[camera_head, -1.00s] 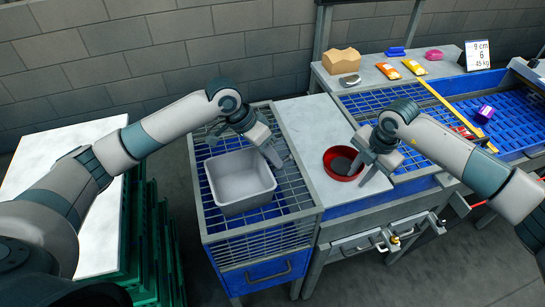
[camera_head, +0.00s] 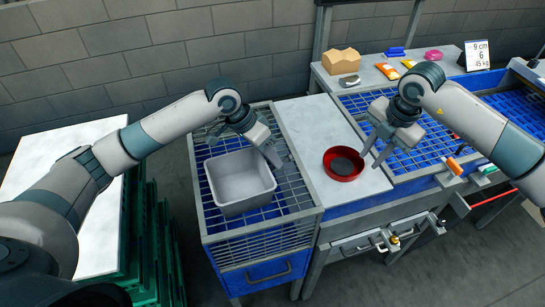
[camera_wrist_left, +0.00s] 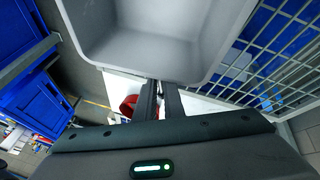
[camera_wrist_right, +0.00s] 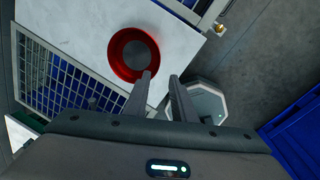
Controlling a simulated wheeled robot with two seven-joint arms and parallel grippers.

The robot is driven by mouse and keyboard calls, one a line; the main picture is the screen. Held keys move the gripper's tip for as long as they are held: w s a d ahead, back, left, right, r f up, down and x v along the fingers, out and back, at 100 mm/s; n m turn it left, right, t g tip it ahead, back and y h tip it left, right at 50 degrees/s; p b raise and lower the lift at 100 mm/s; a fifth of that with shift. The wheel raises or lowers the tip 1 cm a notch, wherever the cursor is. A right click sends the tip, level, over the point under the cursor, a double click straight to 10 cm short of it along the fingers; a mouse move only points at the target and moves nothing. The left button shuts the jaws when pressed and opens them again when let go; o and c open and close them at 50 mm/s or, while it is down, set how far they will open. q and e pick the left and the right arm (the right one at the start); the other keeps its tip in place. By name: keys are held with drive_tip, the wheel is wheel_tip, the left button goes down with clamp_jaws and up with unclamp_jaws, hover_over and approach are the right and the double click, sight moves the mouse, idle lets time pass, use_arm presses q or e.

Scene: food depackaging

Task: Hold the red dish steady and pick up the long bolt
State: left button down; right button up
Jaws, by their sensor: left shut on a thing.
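The red dish (camera_head: 330,168) stands on the pale worktop, with a dark, flat, round patch inside it; it also shows in the right wrist view (camera_wrist_right: 117,66). My right gripper (camera_head: 371,159) has its fingers apart and empty, above and right of the dish, not touching it. My left gripper (camera_head: 278,156) is shut on the wall of the grey bin (camera_head: 238,200), at its right side. In the left wrist view the bin (camera_wrist_left: 150,60) is right at the fingertips. I cannot make out a long bolt in any view.
The bin rests on a wire-mesh top over a blue drawer unit. Several packets, a brown box (camera_head: 341,62) and a number sign (camera_head: 477,56) stand on the back shelf. Orange-ended items (camera_head: 455,164) lie at the right edge. The pale worktop (camera_head: 318,130) behind the dish is clear.

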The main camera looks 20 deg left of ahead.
drive_tip(key=shift+s+d+r, duration=0.1)
drive_tip(key=shift+d+r, duration=0.1)
drive_tip(key=shift+r, duration=0.95)
use_arm(q)
drive_tip(key=shift+r, duration=0.1)
